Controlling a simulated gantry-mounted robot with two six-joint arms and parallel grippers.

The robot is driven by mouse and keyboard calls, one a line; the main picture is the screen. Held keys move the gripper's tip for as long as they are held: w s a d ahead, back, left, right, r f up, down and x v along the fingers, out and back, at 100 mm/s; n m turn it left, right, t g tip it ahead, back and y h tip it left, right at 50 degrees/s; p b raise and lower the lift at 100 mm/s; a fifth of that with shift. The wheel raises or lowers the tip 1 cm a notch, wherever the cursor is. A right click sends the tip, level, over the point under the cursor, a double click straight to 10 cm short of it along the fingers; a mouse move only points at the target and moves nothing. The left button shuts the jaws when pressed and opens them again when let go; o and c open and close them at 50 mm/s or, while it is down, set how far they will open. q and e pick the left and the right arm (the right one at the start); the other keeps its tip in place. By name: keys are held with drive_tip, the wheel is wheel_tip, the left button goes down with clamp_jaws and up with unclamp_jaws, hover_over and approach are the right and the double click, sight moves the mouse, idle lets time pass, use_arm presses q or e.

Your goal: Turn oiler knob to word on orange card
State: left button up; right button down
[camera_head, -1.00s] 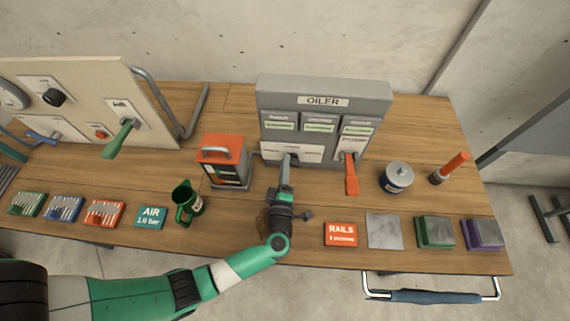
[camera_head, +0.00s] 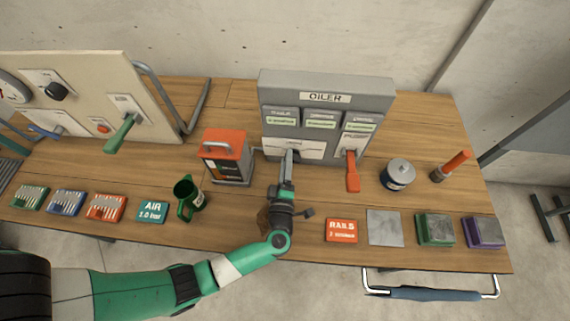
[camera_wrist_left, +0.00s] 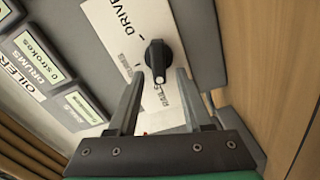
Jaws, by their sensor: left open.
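The grey oiler box (camera_head: 325,90) stands at the back of the table. Its black knob (camera_wrist_left: 158,57) sits on a white plate (camera_wrist_left: 140,30) marked with words, of which DRIVE is readable. My left gripper (camera_head: 287,158) is at the lower left of the oiler front and hides the knob in the head view. In the left wrist view the open gripper (camera_wrist_left: 155,82) has a finger on each side of the knob's lower end; I cannot tell whether they touch it. The orange card (camera_head: 341,231) reads RAILS, with a smaller line below. My right gripper is not in view.
A red lever (camera_head: 352,170) sticks out at the oiler's right. A blue-and-white tin (camera_head: 397,175) stands right. Several blocks and cards line the front edge.

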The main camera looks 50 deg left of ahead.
use_arm(q)
drive_tip(key=p+v, duration=0.1)
drive_tip(key=v, duration=1)
drive_tip(key=shift+s+d+p, duration=0.1)
drive_tip(key=shift+p, duration=0.2)
